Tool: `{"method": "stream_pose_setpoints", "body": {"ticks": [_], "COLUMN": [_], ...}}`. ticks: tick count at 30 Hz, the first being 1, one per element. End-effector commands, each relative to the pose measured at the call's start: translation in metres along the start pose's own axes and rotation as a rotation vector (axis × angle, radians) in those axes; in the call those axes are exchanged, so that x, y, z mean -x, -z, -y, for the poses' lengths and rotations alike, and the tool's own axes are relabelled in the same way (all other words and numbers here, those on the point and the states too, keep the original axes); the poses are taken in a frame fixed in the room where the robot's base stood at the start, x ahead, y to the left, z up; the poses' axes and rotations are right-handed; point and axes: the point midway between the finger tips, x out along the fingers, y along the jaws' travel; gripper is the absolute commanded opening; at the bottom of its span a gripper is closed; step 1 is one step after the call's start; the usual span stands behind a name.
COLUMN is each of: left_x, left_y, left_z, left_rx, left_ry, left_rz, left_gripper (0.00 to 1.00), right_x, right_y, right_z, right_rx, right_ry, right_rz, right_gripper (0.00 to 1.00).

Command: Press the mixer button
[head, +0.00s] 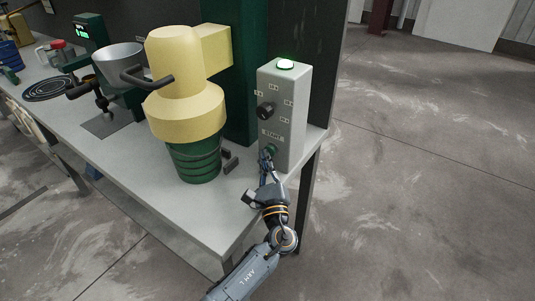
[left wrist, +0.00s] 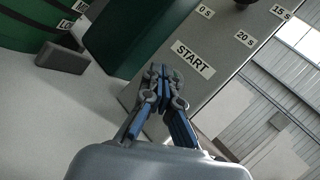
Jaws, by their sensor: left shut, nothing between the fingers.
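The mixer's control box (head: 294,115) is a grey upright box at the right end of the bench. On its front are a black knob (head: 265,111), time labels, a START label (head: 272,135) and a green button (head: 270,150) below that label. A lamp (head: 285,64) on top glows pale green. My left gripper (head: 267,162) is shut and empty, its fingertips at the green button; I cannot tell whether they touch it. In the left wrist view the shut fingers (left wrist: 163,78) cover the spot below START (left wrist: 193,57), hiding the button. My right gripper is not in view.
The yellow and green mixer (head: 185,100) stands left of the box, with a green column behind it. A metal bowl (head: 119,66) and a black coil (head: 48,88) are farther left on the grey bench (head: 140,165). Open concrete floor lies to the right.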

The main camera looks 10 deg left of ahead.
Motion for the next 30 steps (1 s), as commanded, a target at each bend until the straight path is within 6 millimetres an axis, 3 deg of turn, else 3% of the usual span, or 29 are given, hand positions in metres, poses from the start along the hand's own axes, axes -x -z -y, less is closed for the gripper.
{"method": "stream_pose_setpoints", "body": {"ticks": [30], "left_x": [0.022], "left_y": [-0.017], "left_z": [-0.016], "left_rx": [-0.002], "left_ry": [0.0], "left_rz": [-0.001], "left_gripper": [0.0], "right_x": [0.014], "right_y": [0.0], "right_z": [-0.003], "right_rx": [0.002], "right_ry": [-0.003], "right_rz": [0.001], "right_gripper": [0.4]}}
